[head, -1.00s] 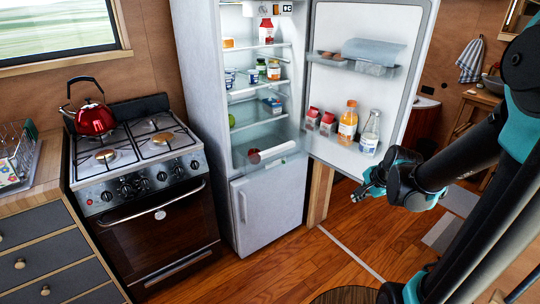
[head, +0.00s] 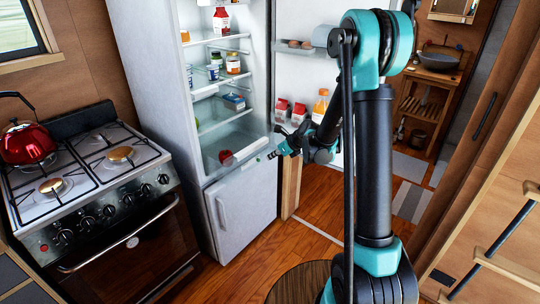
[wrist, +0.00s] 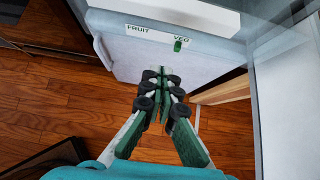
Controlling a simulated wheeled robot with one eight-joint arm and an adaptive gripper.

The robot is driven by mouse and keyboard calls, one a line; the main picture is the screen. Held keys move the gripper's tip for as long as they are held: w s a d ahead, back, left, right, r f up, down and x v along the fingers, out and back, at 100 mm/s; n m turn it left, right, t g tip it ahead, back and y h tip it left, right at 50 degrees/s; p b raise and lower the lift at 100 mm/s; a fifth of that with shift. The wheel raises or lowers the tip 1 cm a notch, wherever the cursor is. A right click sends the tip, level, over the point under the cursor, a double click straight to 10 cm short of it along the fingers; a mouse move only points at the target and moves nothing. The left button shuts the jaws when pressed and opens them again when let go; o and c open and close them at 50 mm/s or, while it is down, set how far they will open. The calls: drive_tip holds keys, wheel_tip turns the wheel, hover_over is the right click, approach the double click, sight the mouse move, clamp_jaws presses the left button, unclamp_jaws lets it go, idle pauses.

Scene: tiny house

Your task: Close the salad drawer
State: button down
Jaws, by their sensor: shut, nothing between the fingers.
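The salad drawer (head: 232,158) is the clear bin at the bottom of the open fridge (head: 150,90). It appears pulled out a little, and a red item (head: 226,156) lies in it. My gripper (head: 275,155) is shut and empty, just in front of the drawer's right front corner. In the wrist view my closed fingertips (wrist: 161,72) point at the fridge front, below the label. I cannot tell whether they touch anything.
The open fridge door (head: 305,75), with bottles and cartons on its shelves, stands close behind and right of my gripper. The lower door (head: 243,215) is shut. The stove (head: 100,190) with a red kettle (head: 27,143) is left.

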drive_tip(key=x, duration=0.6)
drive_tip(key=a+r+x, duration=0.1)
drive_tip(key=x, duration=0.1)
drive_tip(key=shift+w+a+f, duration=0.15)
drive_tip(key=shift+w+a, duration=0.1)
drive_tip(key=shift+w, duration=0.3)
drive_tip(key=shift+w+a, duration=0.45)
drive_tip(key=shift+a, duration=0.05)
